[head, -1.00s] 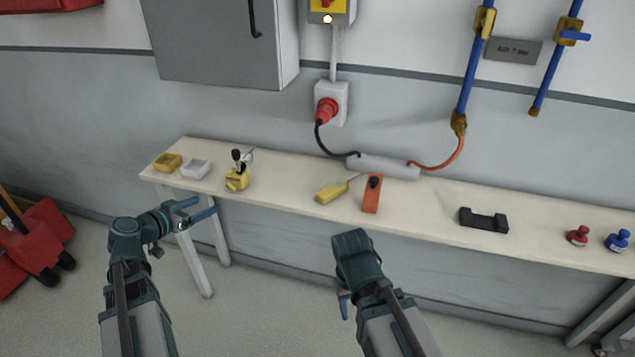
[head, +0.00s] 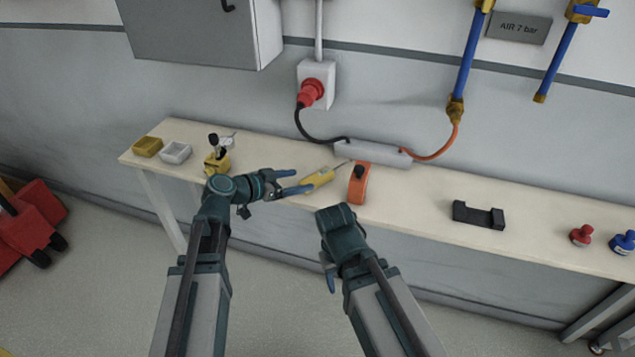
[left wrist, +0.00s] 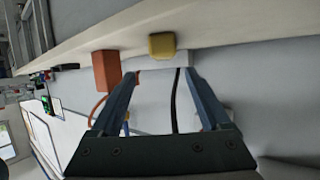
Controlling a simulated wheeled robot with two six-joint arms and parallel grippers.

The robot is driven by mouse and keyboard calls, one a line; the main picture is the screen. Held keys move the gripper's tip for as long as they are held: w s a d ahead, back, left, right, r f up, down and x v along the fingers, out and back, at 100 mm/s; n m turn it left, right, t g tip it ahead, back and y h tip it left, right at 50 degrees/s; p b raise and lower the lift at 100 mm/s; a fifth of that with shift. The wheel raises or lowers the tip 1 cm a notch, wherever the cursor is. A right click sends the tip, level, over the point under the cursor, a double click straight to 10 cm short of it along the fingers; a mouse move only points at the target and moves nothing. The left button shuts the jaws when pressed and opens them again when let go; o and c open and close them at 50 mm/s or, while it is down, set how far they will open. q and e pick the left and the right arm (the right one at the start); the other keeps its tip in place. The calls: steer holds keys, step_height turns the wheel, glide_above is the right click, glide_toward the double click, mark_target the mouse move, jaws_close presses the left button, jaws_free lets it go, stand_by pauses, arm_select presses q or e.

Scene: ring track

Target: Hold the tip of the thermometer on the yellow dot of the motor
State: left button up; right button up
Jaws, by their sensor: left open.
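The thermometer (head: 319,178), a yellow handle with a thin probe, lies on the bench with its probe pointing up and right. In the left wrist view the yellow end (left wrist: 162,45) shows ahead between the fingers. My left gripper (head: 303,181) is open and empty, its fingertips just left of the handle; it also shows in the left wrist view (left wrist: 160,74). My right gripper (head: 330,284) hangs in front of the bench, its jaws mostly hidden. I cannot make out a yellow dot or tell which thing is the motor.
An orange block (head: 357,186) with a black knob stands right of the thermometer. A grey bar (head: 373,153) with cables lies behind it. A yellow-and-black device (head: 215,160) stands to the left. A black cradle (head: 478,216) stands to the right, with clear bench between.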

mark_target(317, 176)
arm_select(q)
steer(key=shift+b+x, duration=0.65)
steer(key=shift+x, duration=1.7)
steer(key=shift+w, duration=0.1)
steer(key=b+x, duration=0.2)
steer(key=x, duration=0.3)
steer(key=shift+w+a+f, duration=0.1)
steer(key=shift+w, duration=0.1)
steer(key=shift+c, duration=0.3)
jaws_close()
